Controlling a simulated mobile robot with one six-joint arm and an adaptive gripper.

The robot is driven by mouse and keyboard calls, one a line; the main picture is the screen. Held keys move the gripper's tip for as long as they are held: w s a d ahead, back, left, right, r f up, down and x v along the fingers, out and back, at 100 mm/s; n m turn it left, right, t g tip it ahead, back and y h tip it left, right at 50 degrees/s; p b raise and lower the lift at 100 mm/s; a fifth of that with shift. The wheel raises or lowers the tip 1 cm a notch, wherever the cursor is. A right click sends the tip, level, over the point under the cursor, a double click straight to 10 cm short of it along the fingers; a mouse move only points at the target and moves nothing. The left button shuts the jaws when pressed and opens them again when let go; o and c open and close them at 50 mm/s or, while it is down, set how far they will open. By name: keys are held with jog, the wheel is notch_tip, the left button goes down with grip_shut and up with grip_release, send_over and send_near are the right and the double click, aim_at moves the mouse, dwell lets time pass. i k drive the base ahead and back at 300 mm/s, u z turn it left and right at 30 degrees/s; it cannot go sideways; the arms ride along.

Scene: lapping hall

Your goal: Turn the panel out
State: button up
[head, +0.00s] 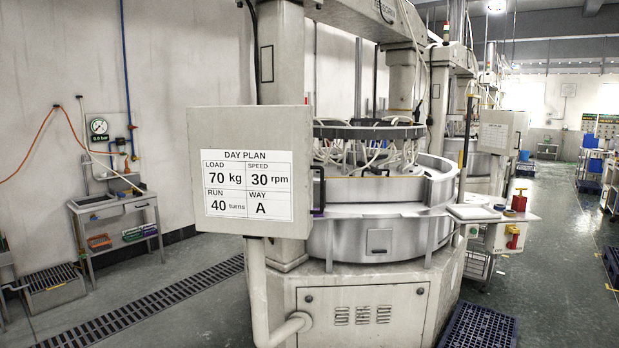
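The panel (207,115) is a pale grey box on a bent pipe arm (258,290), left of centre in the head view. The face towards me carries a white DAY PLAN sheet (248,185) reading load 70 kg, speed 30 rpm, run 40 turns, way A. A dark handle (318,188) shows at the panel's right edge. The panel stands in front of the machine's left column. My gripper is not in view.
The round lapping machine (380,240) stands behind and right of the panel. A small side shelf (490,213) with red items juts out at its right. A blue pallet (478,325) lies on the floor. A sink bench (115,215) stands at the left wall. Floor between is clear.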

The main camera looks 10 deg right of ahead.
aim_at(253, 168)
jog(key=k, duration=0.65)
jog(key=z, duration=0.25)
jog(key=i, duration=0.45)
jog(key=z, duration=0.7)
jog(key=i, duration=1.4)
jog(key=u, duration=0.7)
